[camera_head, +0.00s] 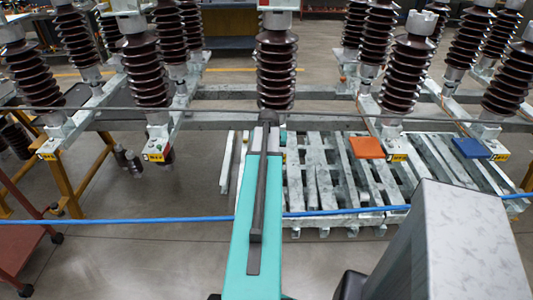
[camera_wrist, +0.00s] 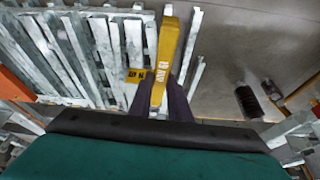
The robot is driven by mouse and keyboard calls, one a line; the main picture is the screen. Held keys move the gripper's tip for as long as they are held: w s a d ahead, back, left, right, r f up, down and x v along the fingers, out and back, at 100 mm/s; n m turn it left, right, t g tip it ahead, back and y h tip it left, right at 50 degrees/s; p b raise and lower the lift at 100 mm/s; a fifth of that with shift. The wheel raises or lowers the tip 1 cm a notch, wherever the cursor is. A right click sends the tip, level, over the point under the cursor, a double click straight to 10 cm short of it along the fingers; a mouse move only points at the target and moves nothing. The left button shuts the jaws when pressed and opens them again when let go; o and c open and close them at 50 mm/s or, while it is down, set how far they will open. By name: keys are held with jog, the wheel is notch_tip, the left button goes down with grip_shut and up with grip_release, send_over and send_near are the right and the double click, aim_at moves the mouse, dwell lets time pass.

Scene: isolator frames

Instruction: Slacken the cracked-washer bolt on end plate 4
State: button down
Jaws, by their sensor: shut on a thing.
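In the head view my teal arm hides the gripper and the tool. End plates with yellow labels show left (camera_head: 157,150) and right (camera_head: 397,151) of the arm. Their numbers cannot be read, so I cannot tell which is plate 4. The cracked washer and its bolt cannot be made out.
Brown ribbed insulators (camera_head: 277,75) stand along the steel frame. An orange square (camera_head: 367,148) and a blue square (camera_head: 471,148) lie at the right. A galvanised steel stack (camera_head: 330,185) is below. A blue line (camera_head: 130,220) crosses in front. Floor at left is partly clear.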

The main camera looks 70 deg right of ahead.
jog(key=shift+s+d+n, duration=0.15)
jog(key=shift+s+n, duration=0.25)
jog(key=shift+n, duration=0.1)
jog(key=shift+r, duration=0.15)
jog(key=shift+r+p, duration=0.65)
jog(key=shift+r, duration=0.35)
jog(key=w+d+m+g+b, duration=0.1)
jog(key=w+m+g, duration=0.3)
jog(key=w+m, duration=0.7)
jog(key=shift+d+m+y, duration=0.35)
jog(key=shift+m+y, duration=0.05)
jog(key=shift+m, duration=0.2)
dwell(0.3)
